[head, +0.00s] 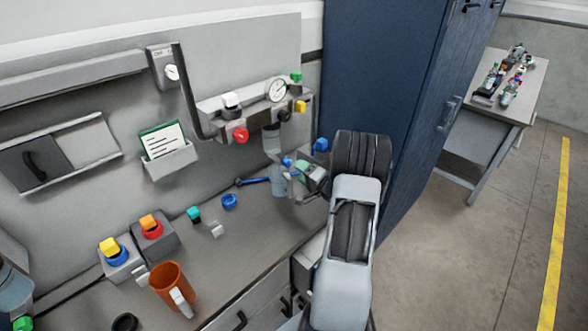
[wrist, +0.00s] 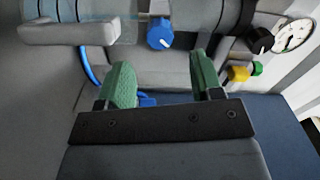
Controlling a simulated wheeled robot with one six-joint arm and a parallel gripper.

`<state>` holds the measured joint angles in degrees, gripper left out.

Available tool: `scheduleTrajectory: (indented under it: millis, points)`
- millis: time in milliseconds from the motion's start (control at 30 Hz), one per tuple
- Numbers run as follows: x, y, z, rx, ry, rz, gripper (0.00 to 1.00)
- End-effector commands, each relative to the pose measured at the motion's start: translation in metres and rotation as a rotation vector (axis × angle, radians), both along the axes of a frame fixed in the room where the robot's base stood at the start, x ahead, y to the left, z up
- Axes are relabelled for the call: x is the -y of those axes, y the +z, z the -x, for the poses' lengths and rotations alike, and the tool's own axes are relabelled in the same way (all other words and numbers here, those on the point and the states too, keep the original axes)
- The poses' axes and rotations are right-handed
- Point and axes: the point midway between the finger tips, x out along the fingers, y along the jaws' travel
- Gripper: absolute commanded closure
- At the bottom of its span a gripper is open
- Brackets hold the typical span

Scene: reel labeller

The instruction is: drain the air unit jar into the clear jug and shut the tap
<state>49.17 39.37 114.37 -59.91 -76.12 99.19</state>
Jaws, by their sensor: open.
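The air unit jar (head: 271,142) hangs below the wall-mounted air unit (head: 212,120). Its tap has a blue knob (head: 287,162), which shows at the top centre in the wrist view (wrist: 160,33). The clear jug (head: 278,184) stands on the bench below the jar, partly hidden by my gripper. Its pale handle (wrist: 67,32) is at the upper left in the wrist view. My gripper (wrist: 160,75) is open with green finger pads, and the blue knob lies ahead of the gap, apart from the fingers. I cannot tell the liquid level or whether the tap is open.
The unit carries a gauge (head: 277,90), a red knob (head: 241,135) and a yellow knob (head: 300,106). A blue cabinet (head: 375,80) stands close on the right. An orange mug (head: 171,286) and two button boxes (head: 155,238) are at the bench's left.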

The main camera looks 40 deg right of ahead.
Motion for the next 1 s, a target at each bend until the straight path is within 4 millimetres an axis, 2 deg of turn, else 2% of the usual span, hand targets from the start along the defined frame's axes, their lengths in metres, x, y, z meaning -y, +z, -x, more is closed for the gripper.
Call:
scheduleTrajectory:
  millis: [33, 200, 400, 600, 1000]
  points:
    - [0.003, -0.002, 0.011, 0.0, -0.005, 0.001, 0.4]
    - [0.008, -0.002, 0.043, -0.001, -0.005, 0.001, 0.4]
    - [0.011, -0.001, 0.07, 0.0, -0.004, 0.0, 0.4]
    - [0.012, 0.0, 0.081, 0.0, -0.002, 0.0, 0.4]
    - [0.012, 0.0, 0.082, 0.0, 0.0, 0.0, 0.4]
